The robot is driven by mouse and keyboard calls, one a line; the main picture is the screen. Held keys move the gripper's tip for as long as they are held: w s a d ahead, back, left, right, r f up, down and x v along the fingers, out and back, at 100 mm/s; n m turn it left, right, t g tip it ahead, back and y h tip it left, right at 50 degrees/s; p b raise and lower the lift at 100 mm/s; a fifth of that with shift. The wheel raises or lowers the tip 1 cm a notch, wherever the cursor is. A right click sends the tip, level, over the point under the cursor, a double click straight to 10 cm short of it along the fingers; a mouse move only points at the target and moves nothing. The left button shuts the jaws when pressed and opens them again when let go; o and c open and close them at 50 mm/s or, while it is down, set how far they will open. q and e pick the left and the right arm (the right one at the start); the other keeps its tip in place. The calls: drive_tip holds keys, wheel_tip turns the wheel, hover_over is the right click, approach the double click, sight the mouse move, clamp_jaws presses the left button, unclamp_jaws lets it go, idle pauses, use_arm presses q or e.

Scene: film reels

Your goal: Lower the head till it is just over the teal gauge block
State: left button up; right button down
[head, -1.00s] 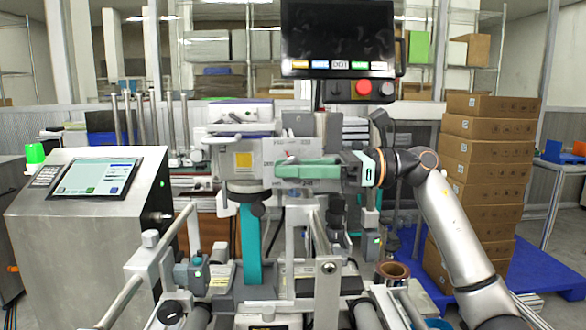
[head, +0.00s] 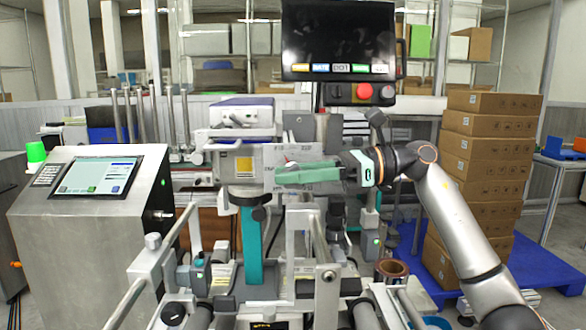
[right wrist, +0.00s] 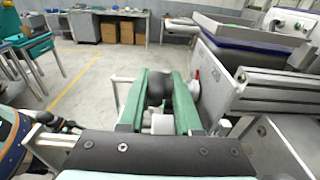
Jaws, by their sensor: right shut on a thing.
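The head appears to be the grey unit with a yellow label (head: 244,166) at the machine's middle. A dark round part is on its underside. A tall teal upright piece (head: 251,248), which looks like the teal gauge block, stands below it. A dark clamp with a knob covers its top, so I cannot tell the gap. My right gripper (head: 283,173) reaches in from the right with green fingers, level with the head. In the right wrist view its fingers are shut on a dark round knob (right wrist: 157,88) with a pale shaft. My left gripper is not in view.
A steel cabinet with a tablet (head: 98,178) stands at left. A black screen (head: 338,38) with a red button (head: 364,91) hangs above. Cardboard boxes (head: 487,160) are stacked at right on a blue pallet (head: 530,265). Rails and rollers crowd the front.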

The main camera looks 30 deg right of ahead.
drive_tip(key=c, duration=0.8)
unclamp_jaws()
drive_tip(key=shift+s+a, duration=0.2)
drive_tip(key=shift+s, duration=0.15)
drive_tip(key=shift+d, duration=0.1)
drive_tip(key=shift+d, duration=0.15)
drive_tip(key=v, duration=1.2)
drive_tip(key=shift+d, duration=0.1)
